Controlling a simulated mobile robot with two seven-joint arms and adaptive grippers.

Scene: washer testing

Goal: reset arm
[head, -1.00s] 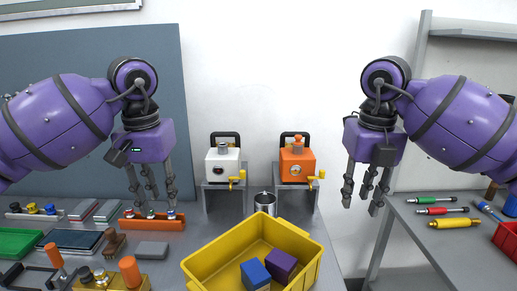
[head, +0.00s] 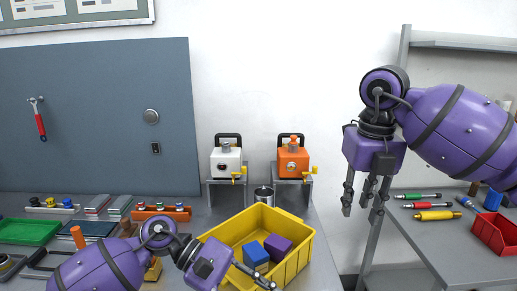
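My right gripper (head: 363,200) hangs fingers-down in the air at the right, with its fingers apart and nothing between them. It is between the orange machine and the right-hand table. My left arm is low at the bottom of the head view, and its gripper (head: 256,281) points right across the front of the yellow bin. Its fingers are partly cut off by the frame edge, so how far they are spread is unclear. I see nothing held in them. The yellow bin (head: 302,258) holds a blue block (head: 255,253) and a purple block (head: 278,246).
Tools and a green tray (head: 28,232) crowd the left table. Screwdrivers and a red bin (head: 494,234) are on the right table.

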